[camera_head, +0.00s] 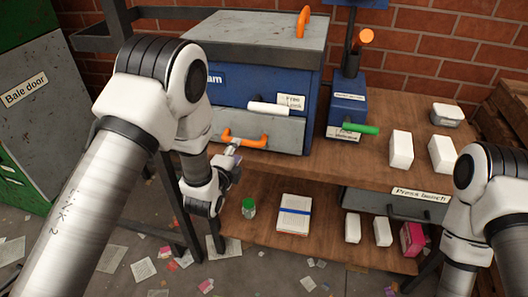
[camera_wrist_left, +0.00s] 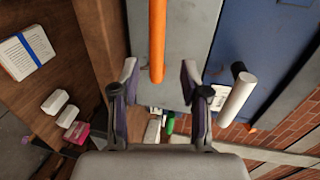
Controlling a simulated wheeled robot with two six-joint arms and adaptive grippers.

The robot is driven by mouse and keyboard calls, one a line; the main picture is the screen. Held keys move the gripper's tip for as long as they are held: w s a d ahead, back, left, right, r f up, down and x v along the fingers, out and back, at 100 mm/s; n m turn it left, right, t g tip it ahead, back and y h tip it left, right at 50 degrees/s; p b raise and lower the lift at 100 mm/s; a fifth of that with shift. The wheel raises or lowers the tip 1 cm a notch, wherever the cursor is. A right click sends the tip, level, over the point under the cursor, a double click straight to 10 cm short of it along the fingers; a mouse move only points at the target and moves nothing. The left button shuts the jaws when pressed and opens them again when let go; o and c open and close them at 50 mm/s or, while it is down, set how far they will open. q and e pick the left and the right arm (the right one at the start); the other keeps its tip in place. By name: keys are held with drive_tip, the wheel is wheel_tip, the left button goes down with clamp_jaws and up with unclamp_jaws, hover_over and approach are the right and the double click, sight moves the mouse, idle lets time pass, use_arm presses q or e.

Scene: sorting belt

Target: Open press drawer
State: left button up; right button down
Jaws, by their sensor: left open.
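The blue press (camera_head: 228,93) stands on the wooden bench, with a grey front panel (camera_head: 287,133) low on its face that looks like the drawer. An orange bar handle (camera_head: 246,141) is on this panel and also shows in the left wrist view (camera_wrist_left: 157,40). My left gripper (camera_head: 234,149) is at the handle, open, with its fingers (camera_wrist_left: 159,78) on either side of the bar in the wrist view. I cannot tell whether they touch it. I see no clear opening at the panel. My right arm shows at the right edge; its gripper is out of view.
A white bar handle (camera_head: 268,108) sits just above the orange one. A blue device with a green handle (camera_head: 360,128) stands to the right. White boxes (camera_head: 401,148) are on the bench. The lower shelf holds a jar (camera_head: 248,208) and a book (camera_head: 294,214).

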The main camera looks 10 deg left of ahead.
use_arm(q)
drive_tip(key=w, duration=0.2)
drive_tip(key=w+f, duration=0.1)
drive_tip(key=w, duration=0.1)
drive_tip(key=w+f, duration=0.1)
drive_tip(key=w, duration=0.2)
drive_tip(key=shift+a+p, duration=0.25)
drive_tip(key=shift+p, duration=0.1)
drive_tip(key=shift+w+a, duration=0.1)
drive_tip(key=shift+r, duration=0.1)
clamp_jaws()
